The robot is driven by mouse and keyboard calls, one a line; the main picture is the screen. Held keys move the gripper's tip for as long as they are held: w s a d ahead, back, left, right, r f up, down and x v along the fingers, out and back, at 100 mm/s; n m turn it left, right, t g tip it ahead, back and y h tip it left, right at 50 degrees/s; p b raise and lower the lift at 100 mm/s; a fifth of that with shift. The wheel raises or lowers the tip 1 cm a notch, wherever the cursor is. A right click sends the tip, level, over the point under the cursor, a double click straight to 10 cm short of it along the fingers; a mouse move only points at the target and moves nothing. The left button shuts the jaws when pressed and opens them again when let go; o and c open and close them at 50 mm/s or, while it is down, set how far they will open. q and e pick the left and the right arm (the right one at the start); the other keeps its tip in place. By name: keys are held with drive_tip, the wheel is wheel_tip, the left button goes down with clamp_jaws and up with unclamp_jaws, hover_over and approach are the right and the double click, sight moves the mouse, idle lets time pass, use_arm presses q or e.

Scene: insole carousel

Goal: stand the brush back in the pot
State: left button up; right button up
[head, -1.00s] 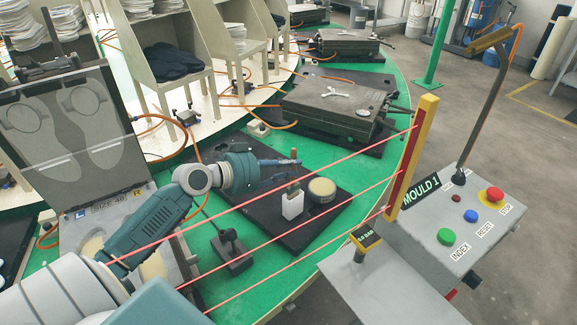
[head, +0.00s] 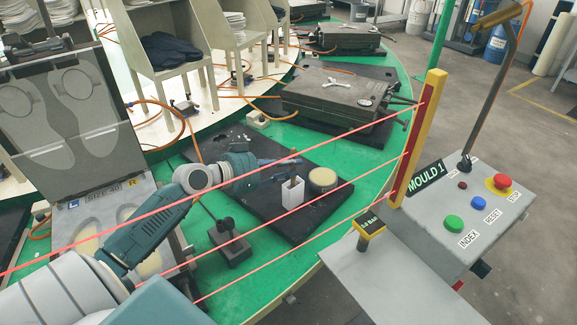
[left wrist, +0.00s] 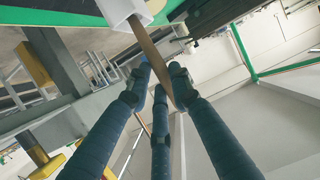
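The white pot (head: 293,194) stands on the black plate (head: 255,195) on the green carousel. My left gripper (head: 292,160) is just above the pot, with its fingers around the upper part of the brush. In the left wrist view the brush's flat brown handle (left wrist: 150,48) runs from the pot's mouth to between the fingers, which look shut on it. The pot (left wrist: 122,8) shows at the top edge of that view. The brush's lower end is inside the pot's mouth and hidden. My right gripper is not in view.
A round cream-topped tin (head: 323,179) stands right beside the pot. A dark stand (head: 229,243) is in front, left of the plate. Red beams run from the yellow post (head: 416,135) across my arm's area. A button box (head: 465,205) stands right.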

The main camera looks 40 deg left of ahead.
use_arm(q)
drive_tip(key=o, duration=0.4)
drive_tip(key=shift+s, duration=0.1)
drive_tip(key=v, duration=1.2)
drive_tip(key=shift+r, duration=0.1)
